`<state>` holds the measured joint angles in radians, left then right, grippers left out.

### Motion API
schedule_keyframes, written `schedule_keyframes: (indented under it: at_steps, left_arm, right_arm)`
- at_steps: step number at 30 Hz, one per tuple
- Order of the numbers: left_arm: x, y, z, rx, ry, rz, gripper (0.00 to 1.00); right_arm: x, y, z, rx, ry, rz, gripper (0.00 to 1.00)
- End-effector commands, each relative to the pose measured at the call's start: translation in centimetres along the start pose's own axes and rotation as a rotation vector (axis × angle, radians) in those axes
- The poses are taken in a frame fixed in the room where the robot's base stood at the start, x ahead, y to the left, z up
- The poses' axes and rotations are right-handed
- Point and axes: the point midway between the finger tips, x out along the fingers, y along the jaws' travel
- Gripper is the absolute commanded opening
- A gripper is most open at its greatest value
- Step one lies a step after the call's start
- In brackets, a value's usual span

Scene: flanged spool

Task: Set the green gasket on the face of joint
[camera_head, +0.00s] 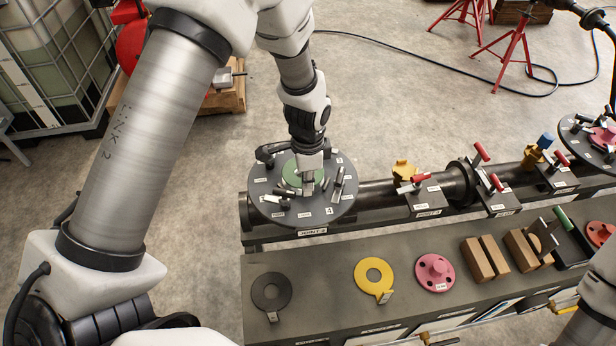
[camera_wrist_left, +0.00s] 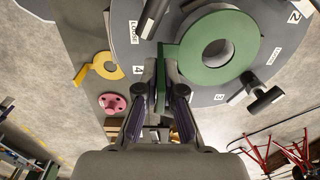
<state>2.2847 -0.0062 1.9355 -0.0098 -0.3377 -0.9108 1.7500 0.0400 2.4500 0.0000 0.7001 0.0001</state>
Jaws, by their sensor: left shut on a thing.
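The green gasket (camera_head: 290,178) is a flat ring over the dark round joint face (camera_head: 259,187); the wrist view also shows the gasket (camera_wrist_left: 188,62). My left gripper (camera_head: 308,187) is above the face, shut on the gasket's tab. In the wrist view, the left fingertips (camera_wrist_left: 164,82) pinch the green tab at the ring's left edge. Clamps marked with numbers and "LOOSE" labels surround the ring. I cannot tell whether the gasket touches the face. My right gripper is not in view; part of my right arm shows at the lower right.
A pipe with red-handled clamps runs right to another round flange (camera_head: 571,129).

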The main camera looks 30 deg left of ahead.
Motion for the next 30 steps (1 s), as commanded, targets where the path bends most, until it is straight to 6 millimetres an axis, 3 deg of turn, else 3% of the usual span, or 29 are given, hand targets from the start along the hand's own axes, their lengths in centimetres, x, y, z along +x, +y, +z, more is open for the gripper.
schedule_keyframes:
  at_steps: [30]
  left_arm:
    - [2.5,0.0,0.0,0.0,0.0,0.0,0.0]
  right_arm:
    - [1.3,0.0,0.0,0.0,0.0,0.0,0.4]
